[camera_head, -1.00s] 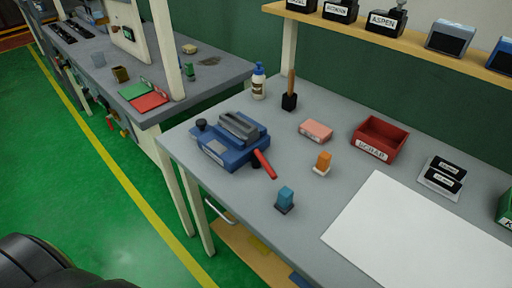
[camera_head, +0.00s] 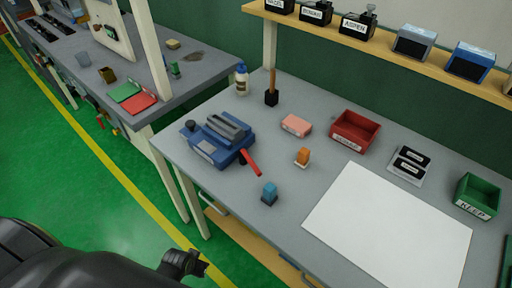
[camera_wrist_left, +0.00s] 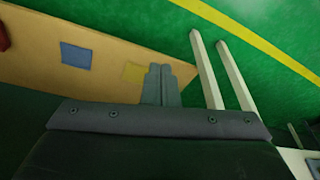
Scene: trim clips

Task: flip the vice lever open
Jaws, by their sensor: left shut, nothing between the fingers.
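A blue vice (camera_head: 219,140) with grey jaws sits at the left corner of the grey workbench. Its red lever (camera_head: 250,162) sticks out from the front right side, angled down toward the front edge. My left gripper (camera_head: 203,268) is low at the bottom of the head view, in front of the bench and well apart from the vice. In the left wrist view its fingers (camera_wrist_left: 160,84) are together and empty, pointing toward the wooden lower shelf and the green floor. The vice is not in the left wrist view. My right gripper is not in view.
A white sheet (camera_head: 390,225), a red bin (camera_head: 340,144) and a green bin (camera_head: 462,207) lie further right. A bottle (camera_head: 242,82) and a brush (camera_head: 271,96) stand behind the vice.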

